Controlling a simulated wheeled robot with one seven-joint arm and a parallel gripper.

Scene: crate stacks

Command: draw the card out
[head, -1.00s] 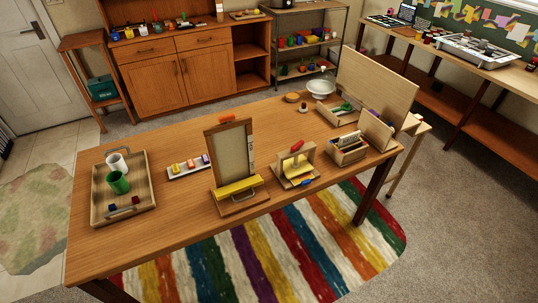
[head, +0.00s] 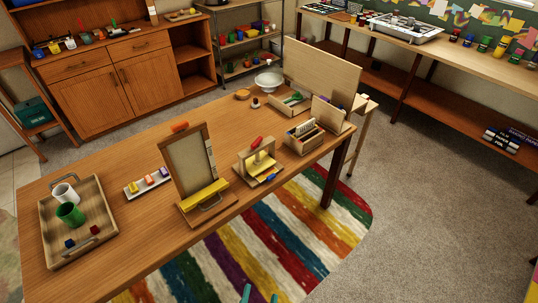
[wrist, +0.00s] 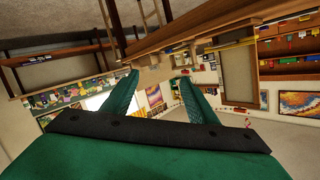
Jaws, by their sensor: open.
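Several upright cards (head: 305,132) stand in a small open wooden box (head: 303,147) near the table's front right edge. I cannot tell which one the task means. My gripper (head: 259,295) shows only as two teal fingertips at the bottom of the head view, in front of the table and well apart from the box. In the wrist view my gripper (wrist: 158,76) is open, its teal fingers spread with nothing between them. The cards cannot be made out in the wrist view.
On the wooden table (head: 125,160), left of the box, are a small wooden stand (head: 258,165) with red and yellow parts, a tall framed board (head: 190,165) and a tray (head: 82,225) with cups. Wooden panels (head: 320,75) stand behind the box. Floor on the right is clear.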

